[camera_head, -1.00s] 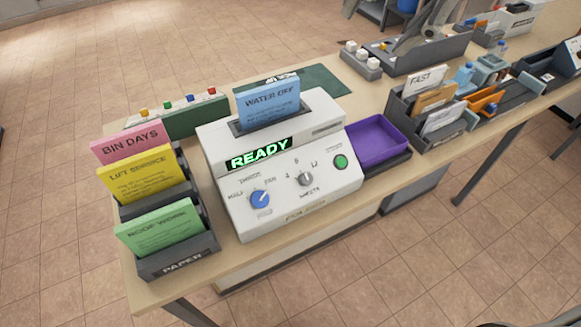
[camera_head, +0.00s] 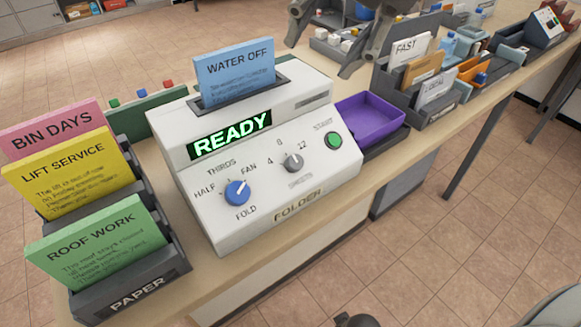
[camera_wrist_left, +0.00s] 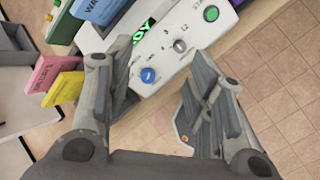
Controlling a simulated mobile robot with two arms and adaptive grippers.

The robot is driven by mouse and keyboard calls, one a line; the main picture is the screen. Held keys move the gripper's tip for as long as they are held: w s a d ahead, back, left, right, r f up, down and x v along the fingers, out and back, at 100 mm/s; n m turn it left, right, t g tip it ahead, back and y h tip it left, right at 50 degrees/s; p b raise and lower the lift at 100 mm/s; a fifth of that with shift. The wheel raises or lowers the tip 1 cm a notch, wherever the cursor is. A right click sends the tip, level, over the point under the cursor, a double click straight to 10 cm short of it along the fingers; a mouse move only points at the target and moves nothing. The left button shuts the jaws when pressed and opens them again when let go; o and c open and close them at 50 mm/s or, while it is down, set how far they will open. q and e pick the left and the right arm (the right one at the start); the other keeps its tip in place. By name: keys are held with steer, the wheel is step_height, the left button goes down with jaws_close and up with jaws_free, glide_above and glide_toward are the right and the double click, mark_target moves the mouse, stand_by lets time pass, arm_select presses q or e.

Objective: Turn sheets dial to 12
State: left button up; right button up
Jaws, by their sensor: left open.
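The sheets dial (camera_head: 292,162) is a small grey knob on the sloped front of the white folder machine (camera_head: 250,190), with labels 4, 8 and 12 around it. Its exact setting is too small to tell. It also shows in the left wrist view (camera_wrist_left: 180,46). My left gripper (camera_head: 320,57) is open and empty, at the top of the head view above the machine's right side in the picture. In the left wrist view its two fingers are spread, apart from the dial. My right gripper is not recognisable.
A blue fold dial (camera_head: 237,193) is left of the sheets dial and a green start button (camera_head: 334,140) right of it. A blue WATER OFF card (camera_head: 235,72) stands in the machine. A paper rack (camera_head: 135,290) and purple tray (camera_head: 368,121) flank it.

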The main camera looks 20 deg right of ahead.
arm_select(q)
step_height(320, 180, down, 9)
steer(key=b, duration=1.3)
glide_toward(297, 160)
steer(key=b+x, duration=0.1)
steer(key=x, duration=0.6)
steer(key=shift+w+f+b, duration=0.1)
steer(key=shift+f+b, duration=0.2)
steer(key=shift+w+a+f, duration=0.1)
steer(key=shift+w+f, duration=0.3)
steer(key=shift+f, duration=0.15)
arm_select(e)
step_height(297, 160, up, 7)
steer(key=w+t, duration=0.1)
steer(key=shift+w+t, duration=0.3)
steer(key=shift+t, duration=0.1)
arm_select(q)
steer(key=shift+c, duration=0.5)
steer(key=c, duration=0.9)
arm_select(e)
steer(key=shift+s, duration=0.1)
